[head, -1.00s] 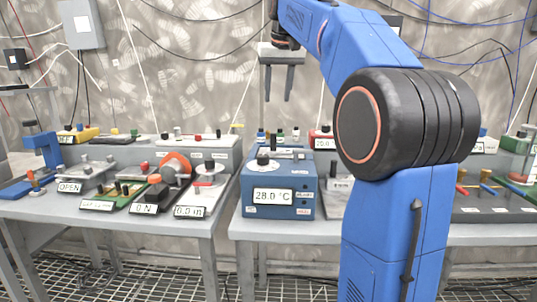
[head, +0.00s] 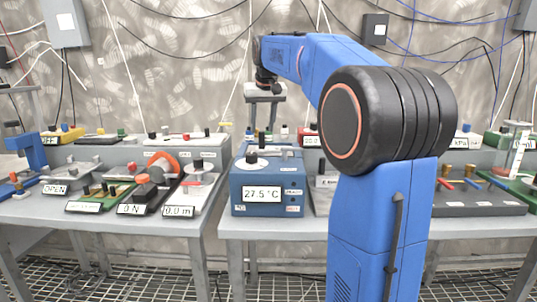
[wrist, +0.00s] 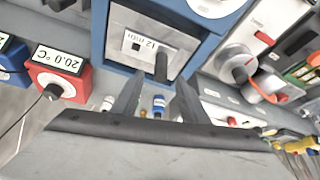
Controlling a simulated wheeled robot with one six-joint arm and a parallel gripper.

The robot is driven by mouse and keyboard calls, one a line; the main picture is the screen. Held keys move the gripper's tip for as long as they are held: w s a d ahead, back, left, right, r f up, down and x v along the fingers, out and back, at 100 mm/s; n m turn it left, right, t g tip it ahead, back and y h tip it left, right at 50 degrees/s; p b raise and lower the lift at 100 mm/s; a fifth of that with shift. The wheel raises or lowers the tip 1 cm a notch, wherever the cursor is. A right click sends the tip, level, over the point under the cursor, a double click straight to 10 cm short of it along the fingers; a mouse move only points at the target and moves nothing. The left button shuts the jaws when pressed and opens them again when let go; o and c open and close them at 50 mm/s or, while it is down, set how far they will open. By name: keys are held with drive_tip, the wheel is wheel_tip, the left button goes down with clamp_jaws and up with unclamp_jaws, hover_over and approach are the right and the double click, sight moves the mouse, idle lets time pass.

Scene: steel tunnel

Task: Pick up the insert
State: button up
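My gripper (head: 264,108) is open and empty, pointing down above the back of the blue temperature unit (head: 267,190). In the wrist view its two fingers (wrist: 156,101) are spread apart. Between and beyond them, a dark upright cylinder (wrist: 162,66) stands on the unit's grey panel (wrist: 128,62), next to a small "12" label. A blue-and-white capped piece (wrist: 158,104) and smaller pieces also show between the fingers, behind the unit. I cannot tell for sure which of these is the insert. Nothing is held.
A red 20.0 °C box (wrist: 62,79) stands to one side in the wrist view. The left bench (head: 100,212) is crowded with labelled instruments, including an orange-topped one (head: 162,160). A dark tray (head: 480,203) lies on the right bench. A gap separates the benches.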

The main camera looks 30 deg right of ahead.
sight(262, 132)
drive_tip(key=shift+x, duration=2.2)
drive_tip(key=shift+s, duration=0.1)
clamp_jaws()
drive_tip(key=shift+r, duration=0.1)
